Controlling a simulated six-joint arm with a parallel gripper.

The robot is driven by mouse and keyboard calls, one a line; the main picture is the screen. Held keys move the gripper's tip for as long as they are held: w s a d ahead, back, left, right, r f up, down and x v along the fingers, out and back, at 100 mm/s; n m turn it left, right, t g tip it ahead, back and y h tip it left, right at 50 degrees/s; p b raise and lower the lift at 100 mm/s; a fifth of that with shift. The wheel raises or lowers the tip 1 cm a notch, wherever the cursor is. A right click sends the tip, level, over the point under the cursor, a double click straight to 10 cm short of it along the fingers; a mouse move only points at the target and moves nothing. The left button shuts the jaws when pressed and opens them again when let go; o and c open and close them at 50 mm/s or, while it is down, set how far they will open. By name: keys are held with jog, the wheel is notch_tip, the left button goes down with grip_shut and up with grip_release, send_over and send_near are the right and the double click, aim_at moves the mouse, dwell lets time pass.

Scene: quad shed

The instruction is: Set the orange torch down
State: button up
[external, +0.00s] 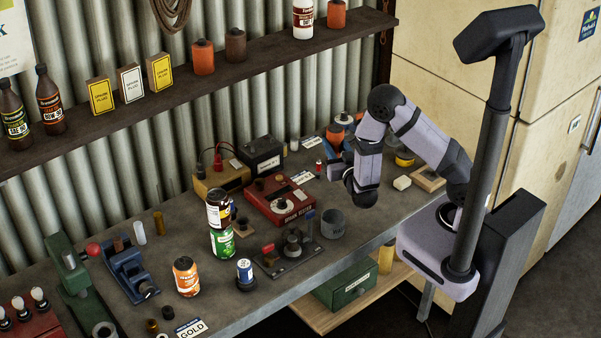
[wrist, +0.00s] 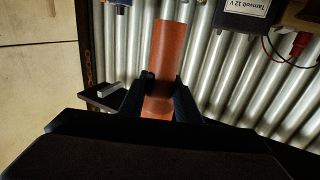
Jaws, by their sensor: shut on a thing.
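The orange torch (wrist: 173,45) is a plain orange cylinder in the wrist view. My gripper (wrist: 163,86) is shut on it, with one dark finger on each side. Its far end reaches toward the top of that view, and corrugated wall shows behind it. In the external view my gripper (external: 338,171) is over the back right part of the bench, right of the black battery. I cannot pick out the torch for certain in the external view, and I cannot tell whether it touches the bench.
The bench (external: 375,220) holds a black battery (external: 262,156), a red tester (external: 279,201), a grey cup (external: 333,223) and stacked cans (external: 222,243). Orange and blue items (external: 341,134) stand behind my gripper. A shelf (external: 230,80) runs along the wall above.

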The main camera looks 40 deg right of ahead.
jog(key=shift+f+p, duration=0.65)
jog(key=shift+f, duration=2.05)
jog(key=shift+f+p, duration=0.55)
jog(key=shift+f, duration=1.3)
jog(key=shift+f, duration=0.1)
jog(key=shift+f+b, duration=0.45)
jog(key=shift+b, duration=0.15)
jog(key=shift+f, duration=0.1)
jog(key=o, duration=1.1)
